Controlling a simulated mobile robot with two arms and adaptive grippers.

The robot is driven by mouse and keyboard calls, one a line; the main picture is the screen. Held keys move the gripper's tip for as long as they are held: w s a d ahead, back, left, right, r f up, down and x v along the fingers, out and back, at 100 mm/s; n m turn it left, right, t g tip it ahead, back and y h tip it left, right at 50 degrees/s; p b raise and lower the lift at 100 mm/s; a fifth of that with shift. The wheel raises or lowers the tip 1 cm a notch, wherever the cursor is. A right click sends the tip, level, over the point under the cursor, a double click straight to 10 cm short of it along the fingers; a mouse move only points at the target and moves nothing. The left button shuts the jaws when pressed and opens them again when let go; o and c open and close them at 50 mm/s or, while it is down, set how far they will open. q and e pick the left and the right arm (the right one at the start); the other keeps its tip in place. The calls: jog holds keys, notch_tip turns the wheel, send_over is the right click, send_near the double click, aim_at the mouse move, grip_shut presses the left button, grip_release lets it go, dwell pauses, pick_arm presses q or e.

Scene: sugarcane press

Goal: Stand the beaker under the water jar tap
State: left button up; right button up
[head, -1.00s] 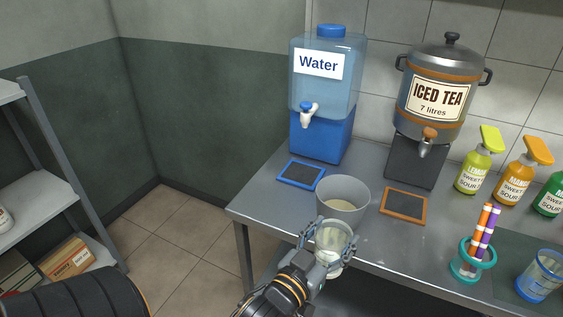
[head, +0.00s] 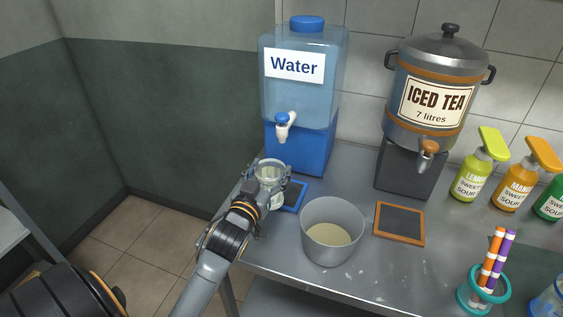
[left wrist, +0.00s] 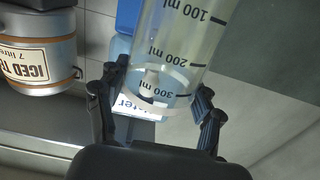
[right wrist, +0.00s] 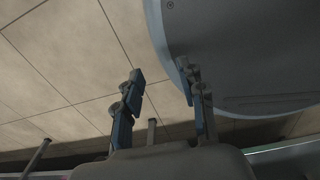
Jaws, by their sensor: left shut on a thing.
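The clear beaker (head: 269,172) is between the fingers of my left gripper (head: 271,188), which is shut on it. In the head view it is over the near left part of the blue-framed mat, below and slightly left of the white tap with blue top (head: 284,126) on the water jar (head: 304,92). I cannot tell if its base touches the mat (head: 293,196). The left wrist view shows the beaker's ml marks (left wrist: 180,55) between the fingers (left wrist: 157,102). My right gripper (right wrist: 160,100) is open and empty in its wrist view.
A grey pot (head: 332,236) stands on the counter right of my left gripper. The iced tea urn (head: 437,75), an orange-framed mat (head: 400,224), squirt bottles (head: 471,178) and a teal holder with striped sticks (head: 482,296) are further right.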

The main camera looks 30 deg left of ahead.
pick_arm(q)
jog(key=w+f, duration=0.1)
jog(key=w, duration=0.1)
jog(key=w+a+f, duration=0.1)
jog(key=w, duration=0.2)
jog(key=w+f, duration=0.1)
jog(key=w, duration=0.2)
jog(key=shift+a+f, duration=0.4)
jog(key=o, duration=1)
jog(key=shift+c, duration=0.2)
jog(key=shift+o, duration=1.4)
pick_arm(e)
jog(key=w, duration=0.2)
jog(key=shift+w+a+r, duration=0.3)
jog(key=shift+r, duration=0.1)
pick_arm(q)
jog(key=shift+p, duration=0.3)
